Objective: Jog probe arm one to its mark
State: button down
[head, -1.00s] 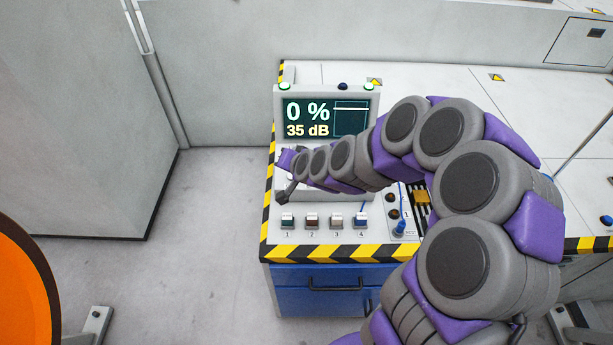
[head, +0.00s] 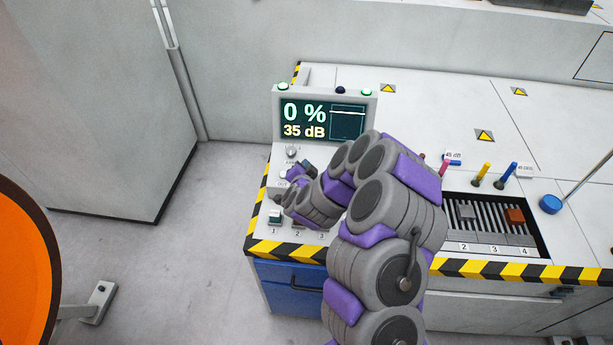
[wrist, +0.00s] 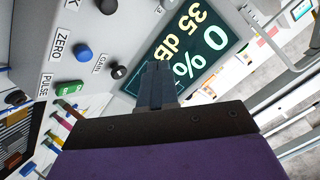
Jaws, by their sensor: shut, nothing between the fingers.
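The slotted black bed (head: 490,222) on the bench carries labels 2, 3 and 4, with a grey block (head: 466,212) and a brown block (head: 515,215) in it. My arm hides its left end, so I cannot pick out probe arm one or its mark. The numbered switches stand at the console's front; switch 1 (head: 275,217) shows, the others are largely covered. My gripper (wrist: 157,70) is shut and empty in the wrist view, in front of the display (wrist: 182,55). In the head view its fingers are hard to make out beside the console.
The display (head: 320,118) reads 0 % and 35 dB. The wrist view shows a black gain knob (wrist: 117,69), a blue zero button (wrist: 83,53) and a green button (wrist: 68,88). Coloured handles (head: 482,174) stand behind the bed.

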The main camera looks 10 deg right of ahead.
jog(key=w+f+b, duration=0.1)
jog(key=f, duration=0.1)
jog(key=w+f+b, duration=0.1)
jog(key=f+b, duration=0.1)
jog(key=f, duration=0.1)
jog(key=w+f+b, duration=0.1)
jog(key=f+b, duration=0.1)
jog(key=shift+w+a+f, duration=0.15)
jog(key=shift+a+f, duration=0.15)
jog(key=shift+f, duration=0.05)
jog(key=shift+w+d+f, duration=0.1)
jog(key=shift+d+f, duration=0.05)
jog(key=shift+d, duration=0.6)
jog(key=shift+a, duration=0.55)
jog(key=shift+d, duration=0.4)
jog(key=shift+a, duration=0.3)
jog(key=shift+d, duration=0.2)
